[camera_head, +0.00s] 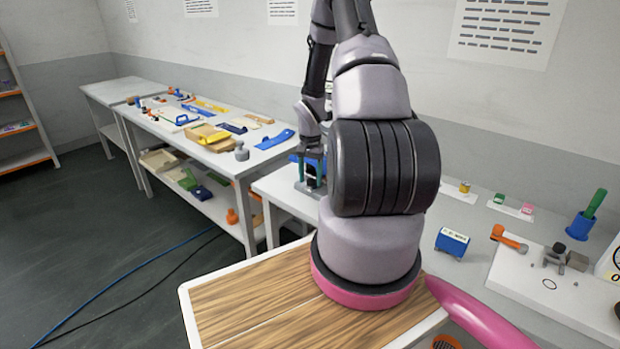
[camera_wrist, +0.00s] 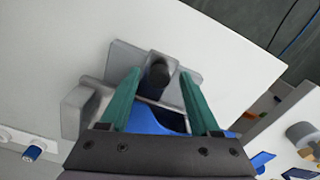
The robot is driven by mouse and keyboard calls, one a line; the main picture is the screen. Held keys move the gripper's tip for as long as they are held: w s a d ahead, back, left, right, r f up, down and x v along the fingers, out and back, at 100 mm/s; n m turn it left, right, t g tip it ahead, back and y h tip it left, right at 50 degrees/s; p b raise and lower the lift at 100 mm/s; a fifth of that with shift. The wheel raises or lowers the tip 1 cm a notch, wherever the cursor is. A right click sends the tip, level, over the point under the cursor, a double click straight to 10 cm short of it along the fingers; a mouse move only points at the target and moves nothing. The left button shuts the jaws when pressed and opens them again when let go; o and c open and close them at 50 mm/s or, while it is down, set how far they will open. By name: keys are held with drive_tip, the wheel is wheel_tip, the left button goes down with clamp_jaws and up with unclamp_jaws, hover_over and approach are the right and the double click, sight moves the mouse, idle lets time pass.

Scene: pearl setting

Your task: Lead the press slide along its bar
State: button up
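The press is a grey metal fixture (camera_wrist: 126,60) on the white table top, in the middle of the wrist view. A dark upright post with a rounded top (camera_wrist: 159,74) stands on it, perhaps the slide's handle. A blue part (camera_wrist: 155,118) lies nearer, partly hidden by my gripper's body. My gripper (camera_wrist: 160,76) has two green fingers, spread on either side of the post with gaps visible; it is open. In the head view my gripper (camera_head: 311,172) is small and low over the table, and my arm hides much of the press. The bar cannot be clearly told.
The white table (camera_head: 462,215) carries a blue box (camera_head: 452,242), an orange tool (camera_head: 508,239) and a blue cup with a green handle (camera_head: 580,225) to the right. A cluttered bench (camera_head: 240,168) stands at left. The table around the press looks mostly clear.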

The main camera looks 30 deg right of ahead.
wheel_tip(320, 180, up, 11)
idle(0.6)
drive_tip(key=shift+f, duration=0.1)
